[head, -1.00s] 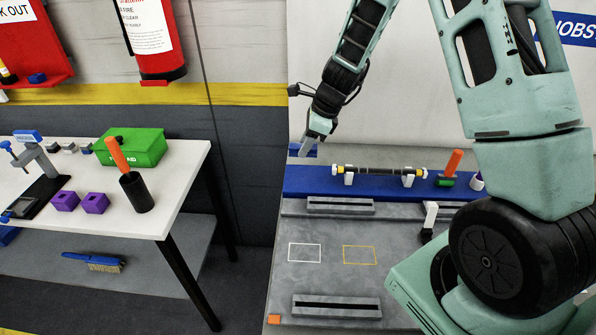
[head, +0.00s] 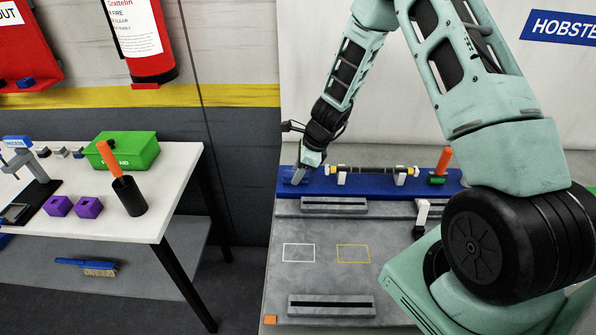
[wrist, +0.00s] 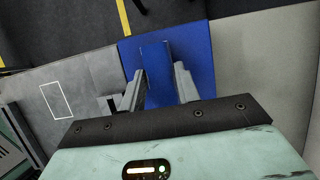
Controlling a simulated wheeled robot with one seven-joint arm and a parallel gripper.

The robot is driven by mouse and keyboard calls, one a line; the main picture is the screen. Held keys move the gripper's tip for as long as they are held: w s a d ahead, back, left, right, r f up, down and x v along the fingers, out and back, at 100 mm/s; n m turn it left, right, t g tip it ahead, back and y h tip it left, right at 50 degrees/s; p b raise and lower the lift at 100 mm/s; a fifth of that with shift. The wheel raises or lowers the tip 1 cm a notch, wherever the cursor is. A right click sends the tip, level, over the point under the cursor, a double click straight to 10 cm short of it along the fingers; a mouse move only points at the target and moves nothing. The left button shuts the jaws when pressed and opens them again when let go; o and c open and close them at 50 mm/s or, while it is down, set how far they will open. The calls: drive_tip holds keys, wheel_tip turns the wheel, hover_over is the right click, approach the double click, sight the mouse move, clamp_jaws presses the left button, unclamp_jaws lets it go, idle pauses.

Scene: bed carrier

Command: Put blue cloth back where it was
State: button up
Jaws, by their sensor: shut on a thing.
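The blue cloth (wrist: 155,58) shows in the wrist view as a flat blue piece between the two fingers of my gripper (wrist: 159,77). My gripper is shut on it. In the head view my gripper (head: 298,177) points down at the left end of the long blue strip (head: 320,188) at the back of the grey bench. The cloth blends with the strip there and I cannot pick it out. Beneath it in the wrist view is the strip (wrist: 197,55); I cannot tell whether the cloth touches it.
A dark rod (head: 372,169) on white supports stands just right of my gripper. An orange-handled tool (head: 443,161) is farther right. The grey bench (head: 310,275) has white and yellow outlines and is mostly clear. A white table (head: 185,175) stands left.

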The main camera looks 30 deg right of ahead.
drive_tip(key=shift+f, duration=0.2)
drive_tip(key=o, duration=0.9)
drive_tip(key=shift+o, duration=0.2)
drive_tip(key=shift+r, duration=0.15)
